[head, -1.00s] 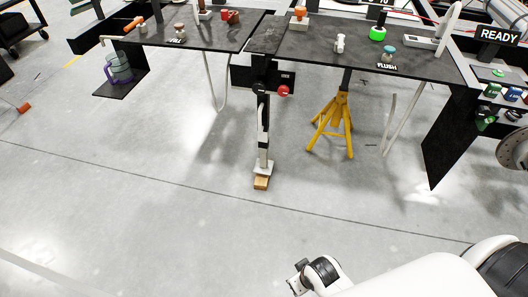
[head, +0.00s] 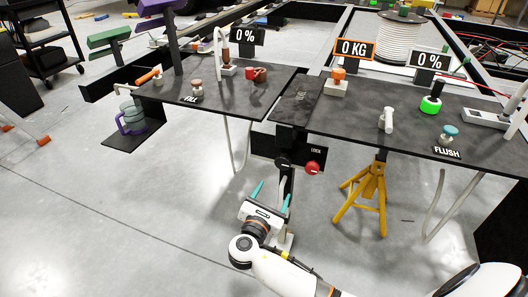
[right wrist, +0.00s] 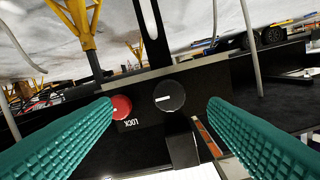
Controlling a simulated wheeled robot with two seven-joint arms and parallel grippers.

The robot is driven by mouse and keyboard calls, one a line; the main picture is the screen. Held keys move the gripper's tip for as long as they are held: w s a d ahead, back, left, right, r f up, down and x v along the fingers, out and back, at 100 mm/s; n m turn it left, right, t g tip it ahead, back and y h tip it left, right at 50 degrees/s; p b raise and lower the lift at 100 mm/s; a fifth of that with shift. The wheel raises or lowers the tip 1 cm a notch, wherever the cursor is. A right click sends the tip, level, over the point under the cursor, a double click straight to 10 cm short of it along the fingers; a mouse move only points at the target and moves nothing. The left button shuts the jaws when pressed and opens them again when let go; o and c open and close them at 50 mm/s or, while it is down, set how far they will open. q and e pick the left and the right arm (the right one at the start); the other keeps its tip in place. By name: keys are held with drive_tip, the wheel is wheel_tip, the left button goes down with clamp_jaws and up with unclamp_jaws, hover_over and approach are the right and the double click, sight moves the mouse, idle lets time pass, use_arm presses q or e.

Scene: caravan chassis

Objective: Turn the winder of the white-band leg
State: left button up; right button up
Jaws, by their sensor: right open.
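The leg (head: 289,184) hangs below the front edge of the dark table, its foot plate (head: 287,242) near the floor. My arm and gripper hide much of it, and I cannot make out its white band now. A black panel at its top carries a round black knob with a white line (right wrist: 168,96), which looks like the winder, and a red knob (right wrist: 122,107) labelled LOCK. My right gripper (head: 274,190) is open, teal fingers pointing at the panel. In the right wrist view the black knob lies between the fingers (right wrist: 160,105), farther off and apart from them. My left gripper is not in view.
The table front edge (head: 350,144) overhangs the panel. A yellow stand (head: 363,195) is right of the leg. A pale bent tube (head: 238,150) hangs to the left. The grey floor (head: 150,230) to the left is clear.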

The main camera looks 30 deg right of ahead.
sight(282, 164)
drive_tip(key=shift+n+t+h, duration=0.3)
drive_tip(key=shift+n, duration=0.1)
drive_tip(key=x, duration=0.3)
drive_tip(key=r+b+x, duration=0.1)
drive_tip(key=x, duration=0.2)
drive_tip(key=b+x, duration=0.1)
drive_tip(key=x, duration=0.3)
drive_tip(key=shift+w+a+r, duration=0.25)
drive_tip(key=shift+a+r, duration=0.05)
drive_tip(key=shift+a, duration=0.05)
drive_tip(key=shift+w+d, duration=0.35)
drive_tip(key=shift+d, duration=0.05)
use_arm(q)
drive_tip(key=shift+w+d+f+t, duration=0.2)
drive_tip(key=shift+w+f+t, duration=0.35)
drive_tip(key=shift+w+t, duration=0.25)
use_arm(e)
drive_tip(key=shift+w+d, duration=0.4)
drive_tip(key=shift+d, duration=0.1)
drive_tip(key=c, duration=1)
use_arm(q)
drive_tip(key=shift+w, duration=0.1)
use_arm(e)
drive_tip(key=shift+m, duration=0.3)
